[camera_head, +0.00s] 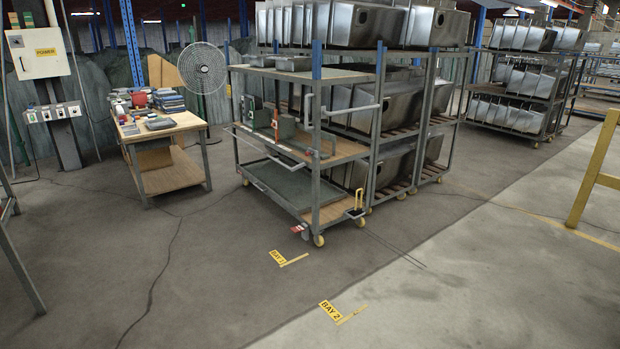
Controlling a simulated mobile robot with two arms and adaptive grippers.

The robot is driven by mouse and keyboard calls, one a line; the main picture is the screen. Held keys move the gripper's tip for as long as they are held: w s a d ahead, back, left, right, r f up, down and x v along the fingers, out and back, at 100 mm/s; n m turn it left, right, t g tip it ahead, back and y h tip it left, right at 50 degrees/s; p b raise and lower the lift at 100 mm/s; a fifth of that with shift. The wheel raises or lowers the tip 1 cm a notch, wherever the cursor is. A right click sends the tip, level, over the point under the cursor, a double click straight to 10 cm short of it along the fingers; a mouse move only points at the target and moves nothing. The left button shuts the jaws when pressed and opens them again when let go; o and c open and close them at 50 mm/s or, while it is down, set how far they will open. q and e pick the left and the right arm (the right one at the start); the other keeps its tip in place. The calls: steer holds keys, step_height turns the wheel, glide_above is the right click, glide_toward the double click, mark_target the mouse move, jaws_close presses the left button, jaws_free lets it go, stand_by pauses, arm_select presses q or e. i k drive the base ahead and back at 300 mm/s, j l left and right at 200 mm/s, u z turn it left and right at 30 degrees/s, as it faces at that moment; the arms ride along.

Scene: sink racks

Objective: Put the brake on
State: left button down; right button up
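A grey steel cart (318,187) with shelves stands in the middle of the head view, in front of a rack of sinks. It rests on yellow wheels, one (318,240) at its near corner and one (360,222) further right. A small red part (297,229) sits low beside the near wheel. A yellow upright lever or loop (358,197) with a black base stands at the cart's lower right end. I cannot tell which of these is the brake, or its setting. Neither of my grippers is in view.
Sink racks (395,190) stand right behind the cart. A wooden workbench (165,122) is at left and a yellow rail (592,170) at right. Floor labels BAY 1 (278,258) and BAY 2 (330,311) lie in front. The foreground floor is clear.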

mark_target(297, 229)
steer(key=i+u, duration=0.25)
steer(key=i, duration=1.65)
